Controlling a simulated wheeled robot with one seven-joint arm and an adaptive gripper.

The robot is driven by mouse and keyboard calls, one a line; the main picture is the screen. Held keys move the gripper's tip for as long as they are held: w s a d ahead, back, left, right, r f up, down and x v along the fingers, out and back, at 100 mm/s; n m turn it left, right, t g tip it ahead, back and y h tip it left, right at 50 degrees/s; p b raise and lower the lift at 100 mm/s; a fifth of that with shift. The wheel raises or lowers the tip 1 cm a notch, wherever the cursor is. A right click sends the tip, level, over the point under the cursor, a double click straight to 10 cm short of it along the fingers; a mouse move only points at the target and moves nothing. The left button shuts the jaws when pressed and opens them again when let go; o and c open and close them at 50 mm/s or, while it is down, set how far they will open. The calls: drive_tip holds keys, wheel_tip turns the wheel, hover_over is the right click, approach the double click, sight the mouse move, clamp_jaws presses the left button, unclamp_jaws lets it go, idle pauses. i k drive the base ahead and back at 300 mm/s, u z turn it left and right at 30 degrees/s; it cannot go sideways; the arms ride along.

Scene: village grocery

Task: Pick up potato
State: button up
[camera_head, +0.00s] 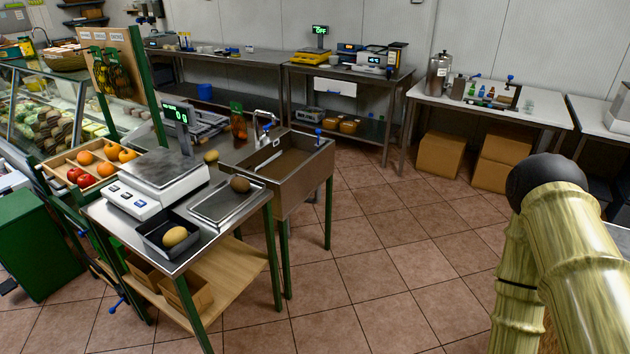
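Several potato-like items lie on the metal counter at the left. A yellow-tan oval one (175,236) lies in a small black tray (153,253) at the counter's front. A darker brown one (240,184) lies on a shallow metal tray (208,207) to the right of the scale. A small tan one (211,156) sits behind the scale. I cannot tell for sure which of them is a potato. My arm shows at the right edge, well apart from the counter. My gripper is not in view.
A scale (159,168) stands on the counter beside a sink (290,162). A wooden crate (59,161) of fruit is at the left. A green bin (38,245) stands at the lower left. The tiled floor (385,255) is clear in the middle. Cardboard boxes (440,154) sit under the back table.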

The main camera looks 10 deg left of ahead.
sight(240, 184)
drive_tip(key=z, duration=0.25)
drive_tip(key=i, duration=1.1)
drive_tip(key=u, duration=0.6)
